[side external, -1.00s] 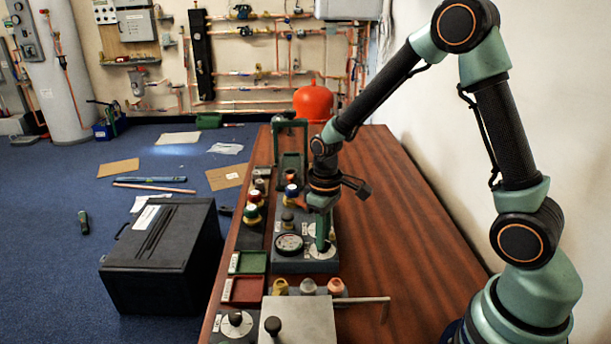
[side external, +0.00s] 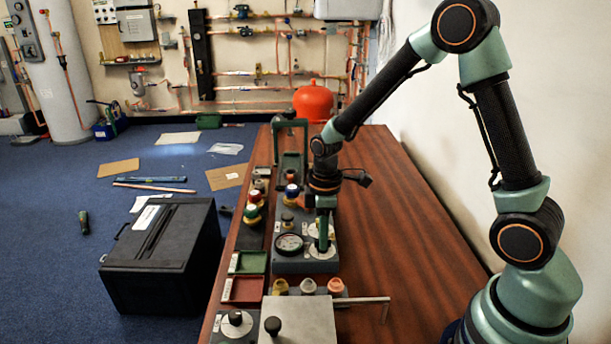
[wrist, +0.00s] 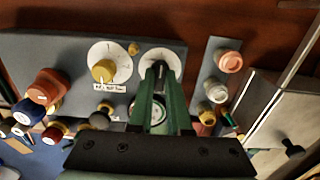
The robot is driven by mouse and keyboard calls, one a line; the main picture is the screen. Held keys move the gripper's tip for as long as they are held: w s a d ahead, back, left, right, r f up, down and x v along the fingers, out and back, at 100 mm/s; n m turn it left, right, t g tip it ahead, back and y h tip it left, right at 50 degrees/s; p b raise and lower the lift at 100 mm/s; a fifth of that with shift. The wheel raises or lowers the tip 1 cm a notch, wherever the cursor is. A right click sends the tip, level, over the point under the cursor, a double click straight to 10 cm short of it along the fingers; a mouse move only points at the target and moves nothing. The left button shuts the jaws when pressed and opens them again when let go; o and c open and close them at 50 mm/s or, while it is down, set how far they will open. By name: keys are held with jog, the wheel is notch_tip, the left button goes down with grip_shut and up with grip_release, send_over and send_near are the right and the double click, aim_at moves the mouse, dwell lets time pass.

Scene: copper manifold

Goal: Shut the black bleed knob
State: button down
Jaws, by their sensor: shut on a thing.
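My gripper (side external: 323,246) points straight down at the near right corner of the grey manifold block (side external: 290,266). Its green fingers are shut on the black bleed knob, which stands on a white dial plate (side external: 322,254). In the wrist view my gripper (wrist: 160,68) covers most of the black bleed knob, and the dial plate (wrist: 173,56) shows around the fingertips. The knob's pointer and exact angle are hidden by the fingers.
A yellow knob (wrist: 103,71) on its own white dial stands beside the gripped one. A round gauge (side external: 289,244) is just left of my fingers. Capped fittings (side external: 308,286) stand in front, near a metal plate (side external: 300,325). The table's right side is clear.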

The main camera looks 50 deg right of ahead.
jog(key=shift+r, duration=0.1)
jog(key=c, duration=0.9)
grip_release()
jog(key=shift+o, duration=0.2)
notch_tip(320, 180, up, 12)
jog(key=s+a+r+m+t, duration=0.1)
jog(key=s+r+m+t, duration=0.4)
jog(key=s+r+m, duration=0.2)
jog(key=s+m, duration=0.2)
jog(key=shift+s+a+r+t, duration=0.15)
jog(key=shift+s+a+t, duration=0.05)
jog(key=shift+s+t, duration=0.15)
